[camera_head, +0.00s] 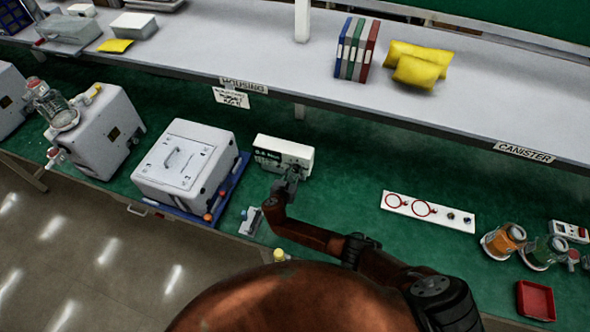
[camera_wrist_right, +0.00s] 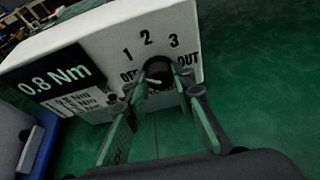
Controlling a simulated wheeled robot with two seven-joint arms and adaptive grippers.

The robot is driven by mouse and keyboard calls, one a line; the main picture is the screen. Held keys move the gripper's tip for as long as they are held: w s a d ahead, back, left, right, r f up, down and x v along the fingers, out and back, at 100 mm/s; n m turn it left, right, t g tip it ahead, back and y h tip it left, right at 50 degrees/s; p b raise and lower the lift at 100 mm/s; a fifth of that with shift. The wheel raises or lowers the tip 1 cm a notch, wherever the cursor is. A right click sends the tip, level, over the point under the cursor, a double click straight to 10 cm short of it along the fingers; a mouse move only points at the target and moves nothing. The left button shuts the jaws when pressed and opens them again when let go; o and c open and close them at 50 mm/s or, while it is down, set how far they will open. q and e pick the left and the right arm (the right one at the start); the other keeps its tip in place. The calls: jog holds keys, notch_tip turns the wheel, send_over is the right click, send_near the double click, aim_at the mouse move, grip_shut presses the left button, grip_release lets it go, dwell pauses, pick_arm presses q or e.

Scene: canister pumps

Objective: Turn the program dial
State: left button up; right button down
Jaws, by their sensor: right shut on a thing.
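The program dial (camera_wrist_right: 158,72) is a black round knob on the front of a white box (camera_head: 284,148). In the right wrist view, markings OFF, 1, 2, 3 and OUT surround it. A white pointer line shows on its face, but the fingers partly cover it and I cannot tell the exact setting. My right gripper (camera_wrist_right: 158,92) is closed around the dial, one finger on each side. In the head view my right gripper (camera_head: 290,178) reaches the front of the box from below. My left gripper is not in view.
A large white housing (camera_head: 186,165) on a blue tray (camera_head: 238,172) stands left of the box. A small grey part (camera_head: 250,221) lies in front. A white strip with red rings (camera_head: 428,211) lies to the right. A shelf (camera_head: 270,75) runs behind.

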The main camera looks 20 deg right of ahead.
jog(key=shift+w+a+r+n+h, duration=0.1)
jog(key=shift+a+n+h, duration=0.05)
jog(key=shift+n+h, duration=0.4)
jog(key=shift+n+g+h, duration=0.35)
jog(key=shift+n+g, duration=0.15)
jog(key=shift+n, duration=0.15)
jog(key=shift+a+f+n+g+h+b, duration=0.15)
jog(key=shift+n+h+b, duration=0.15)
jog(key=shift+n+h, duration=0.25)
jog(key=shift+d+f+n+g+h+b, duration=0.15)
jog(key=shift+n+h+b, duration=0.2)
jog(key=shift+n, duration=0.4)
jog(key=shift+w+a+r, duration=0.1)
jog(key=shift+r, duration=0.05)
jog(key=c, duration=1.6)
grip_release()
jog(key=shift+a, duration=0.1)
jog(key=v, duration=1.2)
